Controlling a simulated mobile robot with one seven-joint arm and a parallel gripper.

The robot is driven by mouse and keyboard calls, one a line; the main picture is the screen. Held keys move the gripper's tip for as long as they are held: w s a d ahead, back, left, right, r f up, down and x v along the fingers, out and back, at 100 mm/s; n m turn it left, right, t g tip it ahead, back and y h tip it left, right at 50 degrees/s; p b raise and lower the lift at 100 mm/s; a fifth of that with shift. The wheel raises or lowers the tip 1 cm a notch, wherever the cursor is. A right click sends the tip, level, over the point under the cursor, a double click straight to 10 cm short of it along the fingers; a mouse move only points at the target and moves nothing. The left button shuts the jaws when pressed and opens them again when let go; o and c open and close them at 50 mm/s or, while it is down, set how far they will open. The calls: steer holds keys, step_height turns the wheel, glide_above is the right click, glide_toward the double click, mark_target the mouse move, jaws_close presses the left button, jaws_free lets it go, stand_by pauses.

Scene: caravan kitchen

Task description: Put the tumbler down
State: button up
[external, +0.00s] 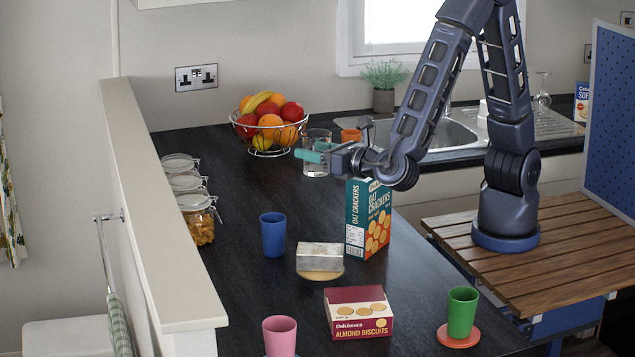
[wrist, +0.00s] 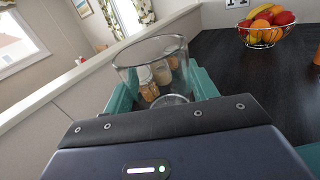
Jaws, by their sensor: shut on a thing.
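The tumbler is a clear, empty-looking glass (external: 317,140), upright near the back of the dark counter. My gripper (external: 312,155) is shut on it, with the teal fingers around its sides. In the wrist view the tumbler (wrist: 150,50) stands between the two teal fingers, its open rim up and slightly tilted in the picture. I cannot tell whether its base touches the counter or hangs a little above it.
A wire fruit bowl (external: 270,128) stands left of the tumbler. Glass jars (external: 185,185) line the left wall. The counter between jars and blue cup is clear.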

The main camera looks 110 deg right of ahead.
steer(key=s+d+m+g+h, duration=0.1)
steer(key=s+d+m+g, duration=0.15)
steer(key=d, duration=0.95)
steer(key=s+d+m+g+h, duration=0.1)
steer(key=s+d+g, duration=0.15)
steer(key=d, duration=0.85)
steer(key=s+d+m+g+h, duration=0.15)
steer(key=d+g, duration=0.25)
steer(key=d, duration=0.8)
steer(key=shift+m, duration=0.4)
steer(key=f, duration=1.9)
steer(key=shift+a+f, duration=0.25)
steer(key=shift+f, duration=0.15)
steer(key=shift+f, duration=0.1)
steer(key=o, duration=1.1)
steer(key=shift+o, duration=0.2)
